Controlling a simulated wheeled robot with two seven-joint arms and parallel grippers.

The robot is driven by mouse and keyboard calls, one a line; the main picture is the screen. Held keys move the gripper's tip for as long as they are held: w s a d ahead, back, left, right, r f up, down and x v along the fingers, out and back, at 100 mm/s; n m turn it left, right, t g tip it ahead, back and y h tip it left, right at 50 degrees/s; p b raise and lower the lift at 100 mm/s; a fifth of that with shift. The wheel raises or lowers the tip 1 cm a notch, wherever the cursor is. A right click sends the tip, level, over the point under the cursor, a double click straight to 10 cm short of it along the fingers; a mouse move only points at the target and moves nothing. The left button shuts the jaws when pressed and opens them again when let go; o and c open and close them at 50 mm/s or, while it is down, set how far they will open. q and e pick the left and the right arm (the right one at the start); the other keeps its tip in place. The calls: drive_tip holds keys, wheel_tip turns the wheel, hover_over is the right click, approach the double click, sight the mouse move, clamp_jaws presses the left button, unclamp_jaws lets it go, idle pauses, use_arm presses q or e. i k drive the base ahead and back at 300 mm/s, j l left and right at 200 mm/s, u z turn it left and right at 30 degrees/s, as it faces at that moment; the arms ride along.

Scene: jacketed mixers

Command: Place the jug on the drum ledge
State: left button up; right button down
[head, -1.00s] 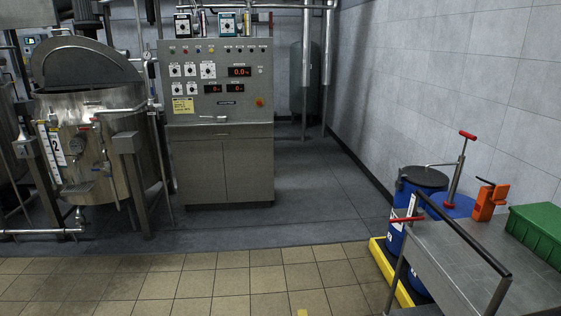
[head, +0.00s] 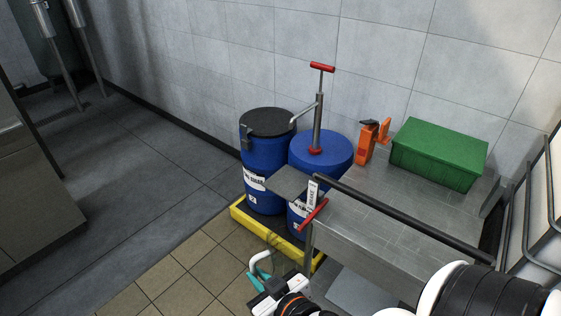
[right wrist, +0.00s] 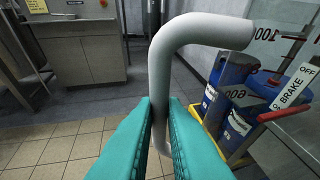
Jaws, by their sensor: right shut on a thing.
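My right gripper (head: 261,268) is at the bottom of the head view, left of the cart's near end. Its teal fingers (right wrist: 160,135) are shut on the pale grey bent handle (right wrist: 205,30) of a clear jug. In the head view the jug (head: 283,250) is faint against the floor and yellow tray. A small flat grey ledge (head: 286,181) sits at the front of the blue drums (head: 262,160), above the jug, and looks empty. My left gripper is not in view.
A metal cart (head: 385,205) with a black rail (head: 400,220) and red brake lever (head: 314,212) stands right of the ledge. A green crate (head: 440,152) and an orange tool (head: 369,142) are on it. A pump with a red handle (head: 322,67) rises from a drum. Floor at left is clear.

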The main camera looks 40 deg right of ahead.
sight(285, 179)
drive_tip(key=i+z, duration=0.35)
drive_tip(key=i, duration=0.15)
drive_tip(key=i+j+z, duration=0.2)
drive_tip(key=i+z, duration=0.15)
drive_tip(key=i, duration=0.15)
drive_tip(key=i+j+z, duration=0.45)
drive_tip(key=i+z, duration=0.2)
drive_tip(key=i+j+z, duration=0.65)
drive_tip(key=k+l, duration=0.05)
drive_tip(key=l, duration=0.05)
